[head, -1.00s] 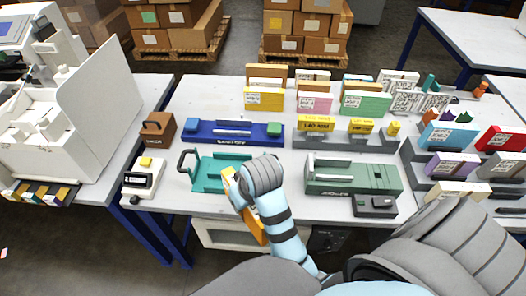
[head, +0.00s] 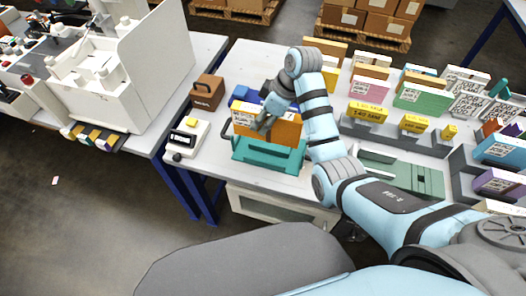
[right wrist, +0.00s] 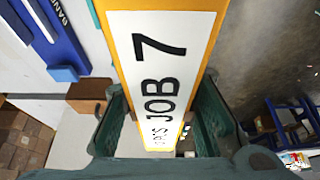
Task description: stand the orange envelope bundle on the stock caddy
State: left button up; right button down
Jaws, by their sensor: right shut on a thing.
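The orange envelope bundle (head: 286,131) is upright over a teal holder (head: 268,155) on the table. My right gripper (head: 265,121) is shut on the bundle from above. In the right wrist view the bundle (right wrist: 165,70), with a white label reading JOB 7, runs between the dark fingers of my right gripper (right wrist: 163,92). Its lower edge overlaps the teal holder in the head view, but I cannot tell whether they touch. No readable name shows which holder is the stock caddy. My left gripper is not in view.
A blue holder (head: 240,93) lies just behind the bundle, partly hidden. A brown box (head: 207,92) and a small white device (head: 187,137) stand to the left. To the right are a green holder (head: 420,177) and a grey rack (head: 378,133) with yellow blocks.

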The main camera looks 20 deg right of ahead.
aim_at(279, 126)
notch_tip(279, 126, down, 12)
jog(key=shift+b, duration=0.9)
jog(key=c, duration=1.3)
grip_release()
jog(key=p+v, duration=0.2)
jog(key=v, duration=0.9)
jog(key=shift+r+p, duration=0.35)
jog(key=shift+p, duration=0.05)
jog(key=shift+s+d+r, duration=0.1)
jog(key=shift+d+r, duration=0.05)
jog(key=shift+r, duration=0.05)
